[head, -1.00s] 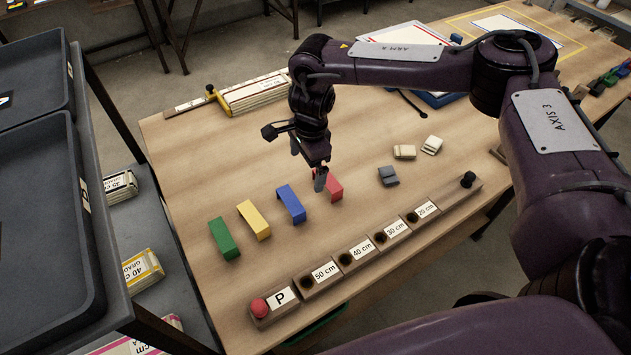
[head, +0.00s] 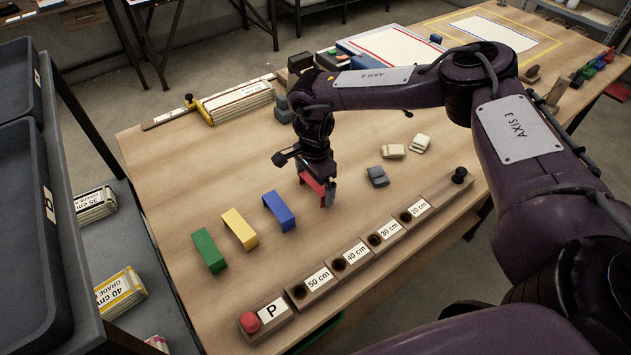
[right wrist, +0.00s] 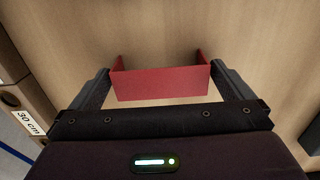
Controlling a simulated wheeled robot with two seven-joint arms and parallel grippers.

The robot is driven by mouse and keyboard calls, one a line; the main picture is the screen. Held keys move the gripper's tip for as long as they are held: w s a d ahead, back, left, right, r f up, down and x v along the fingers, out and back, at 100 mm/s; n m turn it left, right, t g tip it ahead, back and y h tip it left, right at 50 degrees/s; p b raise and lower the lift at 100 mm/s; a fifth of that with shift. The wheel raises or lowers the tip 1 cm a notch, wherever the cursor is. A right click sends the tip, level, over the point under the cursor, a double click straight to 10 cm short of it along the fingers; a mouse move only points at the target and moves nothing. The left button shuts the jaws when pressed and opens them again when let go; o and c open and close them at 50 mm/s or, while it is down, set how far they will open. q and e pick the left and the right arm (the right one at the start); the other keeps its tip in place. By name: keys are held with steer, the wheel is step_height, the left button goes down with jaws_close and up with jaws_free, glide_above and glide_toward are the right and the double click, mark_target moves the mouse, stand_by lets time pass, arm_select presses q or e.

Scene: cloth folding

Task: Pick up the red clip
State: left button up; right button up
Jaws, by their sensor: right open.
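The red clip (head: 315,187) stands on the wooden table at the right end of a row of coloured clips. In the right wrist view the red clip (right wrist: 160,83) lies between the two fingers. My right gripper (head: 316,193) is down at the clip, with a finger at either end of it. In the right wrist view my right gripper (right wrist: 164,88) is open, with narrow gaps between the fingers and the clip's ends. My left gripper is not in view.
Blue (head: 279,211), yellow (head: 239,229) and green (head: 209,250) clips stand to the left. A labelled wooden rail (head: 355,258) with holes and a red button (head: 250,322) runs along the front. Grey (head: 377,176) and cream (head: 392,151) blocks lie to the right.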

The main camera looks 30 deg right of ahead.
steer(key=shift+f, duration=0.35)
steer(key=c, duration=0.4)
steer(key=shift+r, duration=0.15)
steer(key=shift+c, duration=0.2)
